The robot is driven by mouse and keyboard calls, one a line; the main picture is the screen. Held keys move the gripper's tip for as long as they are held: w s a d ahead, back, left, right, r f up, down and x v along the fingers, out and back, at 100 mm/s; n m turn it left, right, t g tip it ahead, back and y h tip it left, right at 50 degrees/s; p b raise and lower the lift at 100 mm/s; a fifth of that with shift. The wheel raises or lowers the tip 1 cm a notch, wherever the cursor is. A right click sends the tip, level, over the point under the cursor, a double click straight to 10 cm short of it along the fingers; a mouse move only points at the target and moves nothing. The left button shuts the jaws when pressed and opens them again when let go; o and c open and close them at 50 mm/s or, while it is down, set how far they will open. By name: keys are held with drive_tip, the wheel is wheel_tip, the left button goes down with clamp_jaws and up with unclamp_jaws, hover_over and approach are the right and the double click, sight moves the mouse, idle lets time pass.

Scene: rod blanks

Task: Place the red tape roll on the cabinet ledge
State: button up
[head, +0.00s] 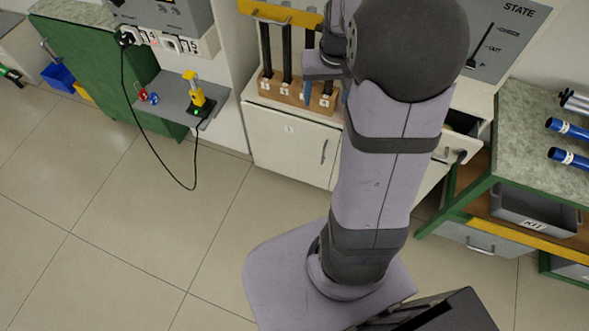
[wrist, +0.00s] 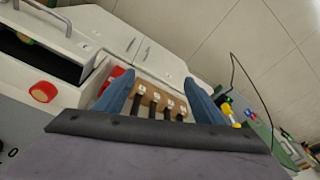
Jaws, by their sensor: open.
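In the wrist view a round red piece (wrist: 43,92), which looks like a roll, lies on a white surface beside the open drawer. A second red thing (wrist: 118,76) shows beside my left-hand finger, partly hidden by it. I cannot tell for certain which is the tape roll. Neither shows in the head view, where my arm blocks part of the cabinet. The white cabinet (head: 288,143) has a top ledge (wrist: 172,65) that bears a wooden rod block. My gripper (wrist: 160,78) is open and empty, its blue fingers apart over the block; it is partly seen in the head view (head: 326,90).
Dark upright rods stand in the numbered wooden block (head: 293,90). An open drawer (head: 460,142) juts out right of my arm. A green bench (head: 540,120) holds blue cylinders (head: 567,128). A grey shelf (head: 180,100) with a black cable is at left. The floor is clear.

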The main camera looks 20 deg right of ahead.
drive_tip(key=s+a+f+n+g, duration=0.2)
drive_tip(key=s+a+f+n, duration=0.2)
drive_tip(key=s+a, duration=1)
drive_tip(key=shift+s+a+f+y, duration=0.2)
drive_tip(key=shift+s+a+y, duration=0.1)
drive_tip(key=shift+a, duration=0.25)
drive_tip(key=shift+f, duration=0.1)
wheel_tip(320, 180, down, 44)
drive_tip(key=b, duration=4.4)
drive_tip(key=shift+f, duration=0.15)
